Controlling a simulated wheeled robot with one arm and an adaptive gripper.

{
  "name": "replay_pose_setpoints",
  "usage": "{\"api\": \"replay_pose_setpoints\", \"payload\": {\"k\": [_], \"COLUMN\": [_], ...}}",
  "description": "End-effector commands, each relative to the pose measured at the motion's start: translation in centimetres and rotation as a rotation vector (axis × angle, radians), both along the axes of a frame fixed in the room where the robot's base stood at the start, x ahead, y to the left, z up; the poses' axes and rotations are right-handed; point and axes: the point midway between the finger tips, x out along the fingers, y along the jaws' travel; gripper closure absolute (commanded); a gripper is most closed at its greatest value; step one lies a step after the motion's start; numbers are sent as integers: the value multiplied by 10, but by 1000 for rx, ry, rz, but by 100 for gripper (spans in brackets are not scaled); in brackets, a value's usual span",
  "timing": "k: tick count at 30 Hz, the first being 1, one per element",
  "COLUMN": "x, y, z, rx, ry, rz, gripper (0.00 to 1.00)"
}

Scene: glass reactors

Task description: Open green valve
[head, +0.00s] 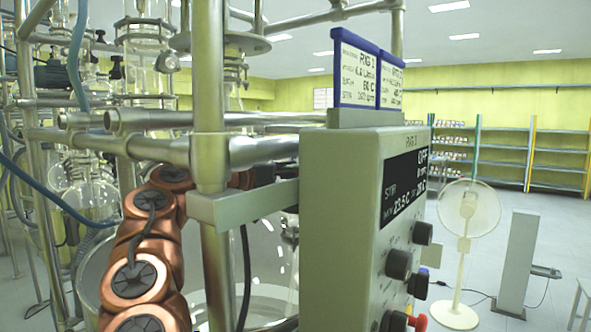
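I cannot make out a green valve in the head view. My gripper is not in view. My copper-coloured arm rises at the lower left and passes behind the upright steel pole (210,100), so its far end is hidden. Behind the pole and the arm stands a large glass vessel (268,255), partly covered by the control box (345,215).
The control box stands close in front at right, with a display, several black knobs (399,264) and a red knob (417,322). Steel pipes (150,120) and glassware (90,195) crowd the left.

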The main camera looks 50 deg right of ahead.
Motion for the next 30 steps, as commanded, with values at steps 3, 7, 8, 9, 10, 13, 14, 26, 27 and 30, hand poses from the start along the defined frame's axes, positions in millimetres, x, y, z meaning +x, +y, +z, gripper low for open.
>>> {"api": "replay_pose_setpoints", "payload": {"k": [3, 7, 8, 9, 10, 13, 14, 26, 27, 30], "x": [0, 0, 0, 0, 0, 0, 0, -1, -1, 0], "y": [0, 0, 0, 0, 0, 0, 0, 1, 1, 2], "z": [0, 0, 0, 0, 0, 0, 0, -4, -3, -3], "rx": [0, 0, 0, 0, 0, 0, 0, 0, -1, -1], "ry": [0, 0, 0, 0, 0, 0, 0, -5, -5, -3], "rz": [0, 0, 0, 0, 0, 0, 0, 131, 150, 196], "gripper": [54, 67, 70, 75, 78, 85, 85, 85, 85, 85]}}
